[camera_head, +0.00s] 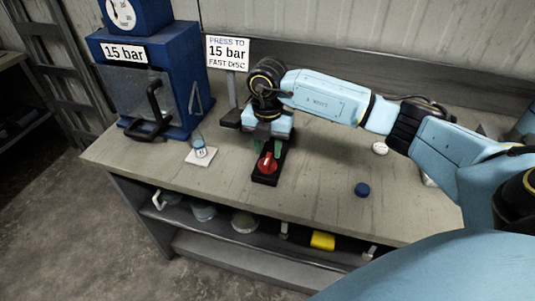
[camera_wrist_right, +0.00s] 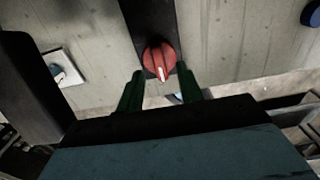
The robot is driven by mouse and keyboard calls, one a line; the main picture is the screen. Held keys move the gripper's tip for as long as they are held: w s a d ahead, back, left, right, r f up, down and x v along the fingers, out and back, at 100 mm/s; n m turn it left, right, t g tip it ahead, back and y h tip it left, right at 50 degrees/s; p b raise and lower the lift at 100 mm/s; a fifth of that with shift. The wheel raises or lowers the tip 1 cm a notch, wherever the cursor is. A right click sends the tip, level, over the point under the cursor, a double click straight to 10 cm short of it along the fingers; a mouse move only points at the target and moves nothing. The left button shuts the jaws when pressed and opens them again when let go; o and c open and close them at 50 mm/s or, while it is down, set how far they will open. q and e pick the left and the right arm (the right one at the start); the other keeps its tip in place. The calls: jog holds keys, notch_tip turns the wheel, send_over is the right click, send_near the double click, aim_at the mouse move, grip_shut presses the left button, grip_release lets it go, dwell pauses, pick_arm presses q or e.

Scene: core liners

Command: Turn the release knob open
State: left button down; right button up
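The release knob (camera_head: 267,162) is red with a white pointer line. It sits on a black base strip (camera_head: 264,179) on the bench, near its front edge. In the right wrist view the knob (camera_wrist_right: 160,61) is just beyond the fingertips, with the white line pointing toward the gripper. My right gripper (camera_head: 268,149) is above and behind the knob. Its two green fingers (camera_wrist_right: 160,82) are apart, one to each side of the knob's near end, with nothing held between them. Whether they touch the knob cannot be told. My left gripper is not in view.
A blue press (camera_head: 180,75) with a gauge, black handle and "15 bar" sign stands at the back left. A small vial (camera_head: 198,142) stands on a white pad left of the knob. A blue cap (camera_head: 361,189) and white disc (camera_head: 380,148) lie right. The shelf below holds several items.

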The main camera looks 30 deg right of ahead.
aim_at(267, 158)
jog(key=shift+f, duration=1.55)
jog(key=shift+c, duration=0.2)
grip_shut()
